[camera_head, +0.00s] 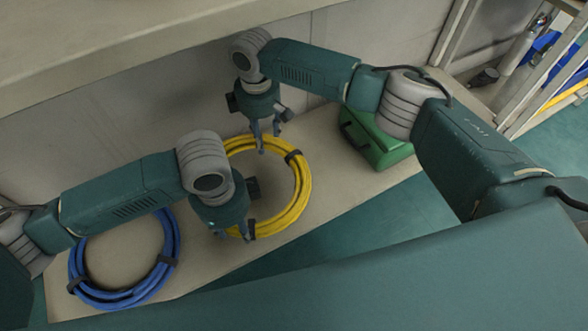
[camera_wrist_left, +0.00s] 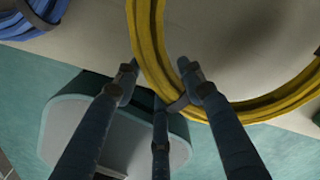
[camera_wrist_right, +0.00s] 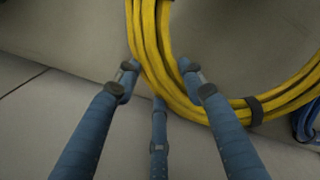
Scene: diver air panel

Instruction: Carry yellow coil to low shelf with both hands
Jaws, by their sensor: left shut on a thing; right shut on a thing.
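The yellow coil (camera_head: 303,190) is a ring of yellow hose with dark bands, over the beige low shelf (camera_head: 330,205). I cannot tell whether it touches the shelf. My left gripper (camera_head: 245,234) is at its near edge, and in the left wrist view its fingers (camera_wrist_left: 160,88) close around the yellow coil (camera_wrist_left: 152,40). My right gripper (camera_head: 267,143) is at the far edge near the wall, and in the right wrist view its fingers (camera_wrist_right: 160,88) straddle the yellow coil (camera_wrist_right: 150,35). My left arm hides the coil's left part.
A blue coil (camera_head: 172,235) lies on the shelf to the left, partly under my left arm. A green case (camera_head: 375,148) stands on the shelf to the right. A wall (camera_head: 130,130) rises behind, and a beige upper surface (camera_head: 130,40) overhangs at the top left.

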